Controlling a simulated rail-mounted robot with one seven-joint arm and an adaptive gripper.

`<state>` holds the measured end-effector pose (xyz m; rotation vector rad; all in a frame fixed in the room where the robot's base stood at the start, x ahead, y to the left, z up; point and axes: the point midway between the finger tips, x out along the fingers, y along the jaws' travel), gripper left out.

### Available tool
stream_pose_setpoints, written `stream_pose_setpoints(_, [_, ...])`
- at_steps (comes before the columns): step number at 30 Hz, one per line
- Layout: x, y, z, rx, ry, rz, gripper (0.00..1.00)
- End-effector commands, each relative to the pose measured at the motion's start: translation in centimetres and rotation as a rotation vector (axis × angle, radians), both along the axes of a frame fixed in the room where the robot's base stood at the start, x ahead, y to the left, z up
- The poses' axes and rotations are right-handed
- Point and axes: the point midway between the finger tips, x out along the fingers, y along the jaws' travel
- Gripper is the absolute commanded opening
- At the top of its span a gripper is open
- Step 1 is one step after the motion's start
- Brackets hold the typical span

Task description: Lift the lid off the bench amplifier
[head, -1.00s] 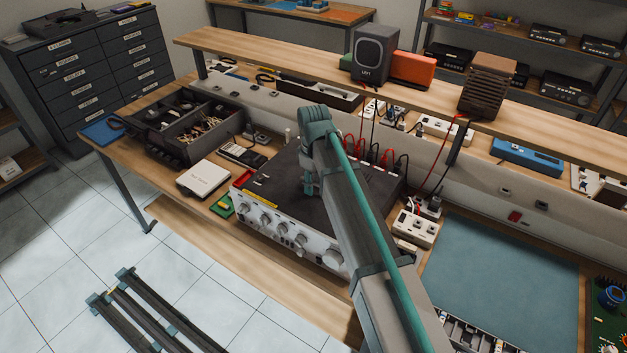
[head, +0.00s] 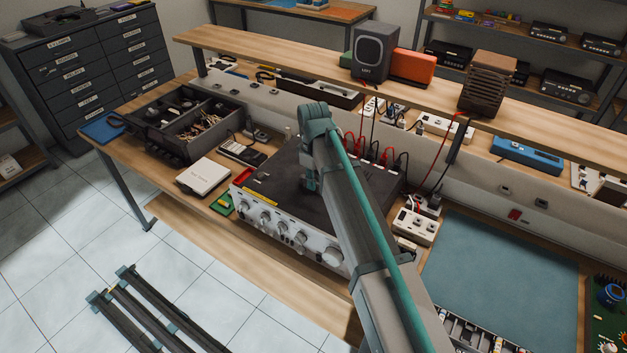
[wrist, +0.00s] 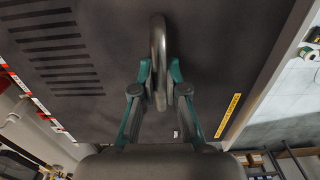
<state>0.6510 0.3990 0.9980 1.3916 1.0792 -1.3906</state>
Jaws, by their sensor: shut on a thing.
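The bench amplifier (head: 268,222) stands on the wooden bench, its silver front with several knobs facing the near edge. Its lid (head: 272,182) is a dark flat panel on top, and in the wrist view the lid (wrist: 110,40) shows vent slots and a yellow label. A curved metal handle (wrist: 158,35) stands up from the lid. My gripper (wrist: 160,85) is shut on this handle, one finger on each side. In the head view my gripper (head: 311,182) is over the lid, partly hidden by my arm. I cannot tell whether a gap shows under the lid.
A white box (head: 203,177) and a dark parts tray (head: 190,128) lie left of the amplifier. A power strip (head: 414,226) and a blue-grey mat (head: 500,275) are to the right. A raised shelf (head: 285,60) runs behind, with red and black leads below it.

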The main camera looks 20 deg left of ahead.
Motion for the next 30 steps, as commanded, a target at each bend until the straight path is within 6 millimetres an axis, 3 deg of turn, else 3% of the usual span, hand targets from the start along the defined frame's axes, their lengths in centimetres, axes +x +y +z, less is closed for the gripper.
stream_pose_setpoints(14, [0.0, 0.0, 0.4, 0.001, -0.001, 0.0, 0.0])
stream_pose_setpoints(30, [0.0, 0.0, 3.0, 0.0, 0.0, 0.0, 0.0])
